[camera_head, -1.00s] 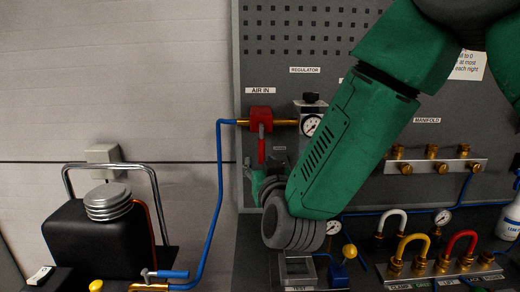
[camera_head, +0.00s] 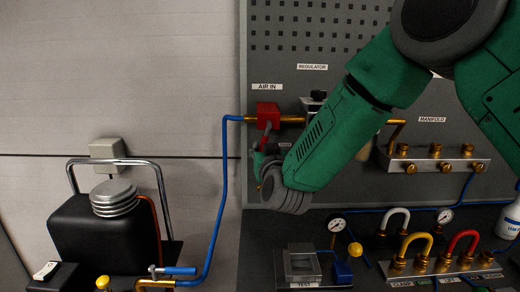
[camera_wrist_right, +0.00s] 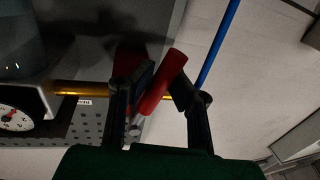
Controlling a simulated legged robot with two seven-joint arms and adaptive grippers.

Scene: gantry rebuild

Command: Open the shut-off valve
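The shut-off valve has a red body (camera_head: 268,113) on the brass line under the AIR IN label. Its red handle (camera_wrist_right: 163,83) shows in the right wrist view, tilted, between the two finger pads of my right gripper (camera_wrist_right: 160,88). The pads lie close against both sides, so the gripper looks shut on it. In the head view my right gripper (camera_head: 262,160) is at the valve, just below the body, and mostly hidden by my wrist. My left gripper is not in view.
A pressure gauge (camera_wrist_right: 15,119) sits beside the valve on the brass line. A blue hose (camera_head: 222,185) runs down at the left to a black tank (camera_head: 95,235). The manifold (camera_head: 432,163) is at the right. A clear test box (camera_head: 302,263) stands below.

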